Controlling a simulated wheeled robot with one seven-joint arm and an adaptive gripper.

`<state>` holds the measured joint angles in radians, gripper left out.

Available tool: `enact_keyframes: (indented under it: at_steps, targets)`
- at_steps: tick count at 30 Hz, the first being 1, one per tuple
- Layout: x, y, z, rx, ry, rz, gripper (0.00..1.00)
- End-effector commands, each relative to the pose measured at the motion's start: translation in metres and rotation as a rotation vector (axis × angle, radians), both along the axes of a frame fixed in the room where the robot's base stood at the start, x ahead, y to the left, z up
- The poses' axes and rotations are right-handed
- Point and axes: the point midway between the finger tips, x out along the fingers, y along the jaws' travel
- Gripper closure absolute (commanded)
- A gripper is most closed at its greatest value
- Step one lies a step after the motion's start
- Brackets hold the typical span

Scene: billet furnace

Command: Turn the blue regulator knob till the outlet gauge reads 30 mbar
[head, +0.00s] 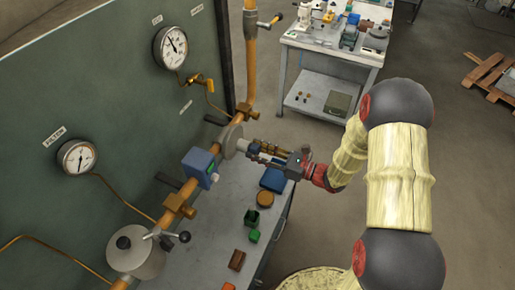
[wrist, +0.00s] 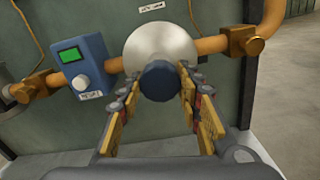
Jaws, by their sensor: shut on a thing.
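The dark blue regulator knob (wrist: 160,80) sits in front of a round pale regulator body (wrist: 165,44), which also shows in the head view (head: 232,141). My gripper (wrist: 160,90) is shut on the knob, one finger on each side. In the head view my gripper (head: 252,149) reaches from the right to the regulator and mostly hides the knob. The upper gauge (head: 171,48) on the green panel has its needle pointing up and left; its label and numbers are too small to read surely. A lower gauge (head: 76,157), labelled FILTER, has its needle near vertical.
A blue box with a green screen (head: 197,168) is on the copper pipe left of the regulator. A silver valve body with a lever (head: 136,250) is lower left. Small blocks lie on the grey bench (head: 207,243) below. A second bench (head: 322,58) stands behind.

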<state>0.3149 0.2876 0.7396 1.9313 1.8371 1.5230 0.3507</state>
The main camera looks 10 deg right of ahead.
Motion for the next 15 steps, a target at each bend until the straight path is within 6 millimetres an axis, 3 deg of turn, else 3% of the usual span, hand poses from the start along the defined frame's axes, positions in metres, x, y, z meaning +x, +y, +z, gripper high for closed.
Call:
enact_keyframes:
  at_steps: [6, 15]
  targets:
    - [-0.0001, 0.0, 0.0025, 0.079, 0.124, -0.001, 0.9]
    - [0.0001, 0.0, -0.0002, 0.095, 0.146, -0.001, 0.9]
